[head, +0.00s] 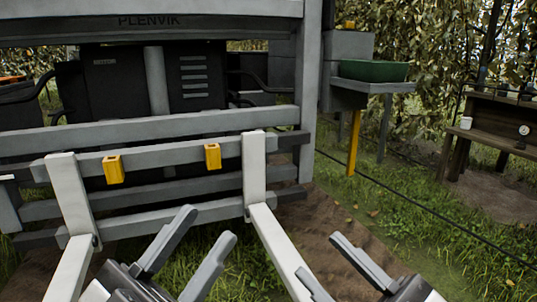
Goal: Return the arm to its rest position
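My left gripper (209,224) is at the bottom centre of the head view. Its two grey fingers point up and to the right and stand apart, with nothing between them. My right gripper (317,255) is at the bottom, right of centre. Its two grey fingers point up and to the left, also apart and empty. Both grippers are in front of the grey machine frame (180,121), with grass and soil behind them. Most of both arms is cut off by the lower edge. No pear is clearly visible.
White bars (276,245) slope from the frame towards me, one between the grippers. Yellow blocks (213,156) sit on a grey rail. A green tray (373,71) rests on a grey shelf at upper right. A wooden bench (495,130) stands far right. Grass (440,215) lies open at right.

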